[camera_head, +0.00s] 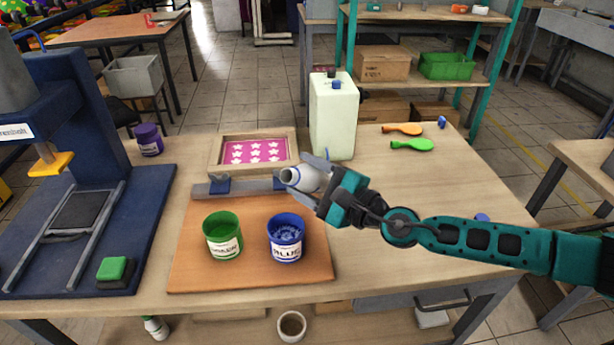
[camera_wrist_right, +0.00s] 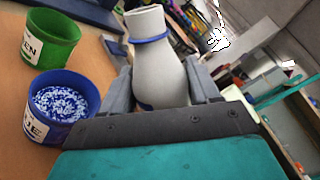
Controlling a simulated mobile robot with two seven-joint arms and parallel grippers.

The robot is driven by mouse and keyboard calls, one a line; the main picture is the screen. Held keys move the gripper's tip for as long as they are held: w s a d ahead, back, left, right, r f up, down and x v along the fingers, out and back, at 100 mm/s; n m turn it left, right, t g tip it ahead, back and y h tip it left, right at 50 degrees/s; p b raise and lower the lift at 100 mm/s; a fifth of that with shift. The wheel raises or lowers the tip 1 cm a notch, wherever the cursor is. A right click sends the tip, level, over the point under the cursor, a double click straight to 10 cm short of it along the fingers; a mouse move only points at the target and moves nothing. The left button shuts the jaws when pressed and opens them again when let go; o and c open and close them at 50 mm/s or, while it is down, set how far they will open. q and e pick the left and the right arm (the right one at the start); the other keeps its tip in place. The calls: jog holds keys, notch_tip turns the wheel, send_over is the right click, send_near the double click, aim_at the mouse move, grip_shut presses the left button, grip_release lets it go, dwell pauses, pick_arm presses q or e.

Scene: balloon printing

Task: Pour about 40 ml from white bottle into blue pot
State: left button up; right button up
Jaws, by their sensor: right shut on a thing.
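The white bottle (camera_head: 305,178) is held in my right gripper (camera_head: 322,180) above the table. It is tipped on its side, its mouth toward the left, over the area just behind the blue pot. In the right wrist view the bottle (camera_wrist_right: 155,65) sits between the two grey fingers (camera_wrist_right: 160,90), with blue bands around it. The blue pot (camera_head: 286,240) stands upright on the brown board, with blue and white specks inside. It also shows in the right wrist view (camera_wrist_right: 62,108). No stream from the bottle is visible. My left gripper is not in view.
A green pot (camera_head: 222,237) stands left of the blue pot on the brown board (camera_head: 250,284). Behind are a framed pink star screen (camera_head: 253,151) and a large pale canister (camera_head: 334,118). A blue press (camera_head: 75,210) stands left. Balloons (camera_head: 412,144) lie back right.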

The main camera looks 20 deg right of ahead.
jog(key=shift+d+f+n, duration=0.1)
jog(key=shift+f+n, duration=0.05)
jog(key=shift+n, duration=0.25)
jog(key=shift+w+f+n, duration=0.1)
jog(key=shift+f+n, duration=0.2)
jog(key=shift+n, duration=0.3)
jog(key=shift+d+f, duration=0.1)
dwell(0.3)
jog(key=shift+n, duration=0.3)
jog(key=shift+f+n, duration=0.25)
jog(key=shift+n, duration=0.05)
jog(key=shift+f+n, duration=0.25)
jog(key=shift+n, duration=0.15)
jog(key=shift+f+n, duration=0.3)
jog(key=shift+n, duration=0.2)
dwell(0.5)
jog(key=shift+f+n+b, duration=0.2)
jog(key=shift+n+b, duration=0.1)
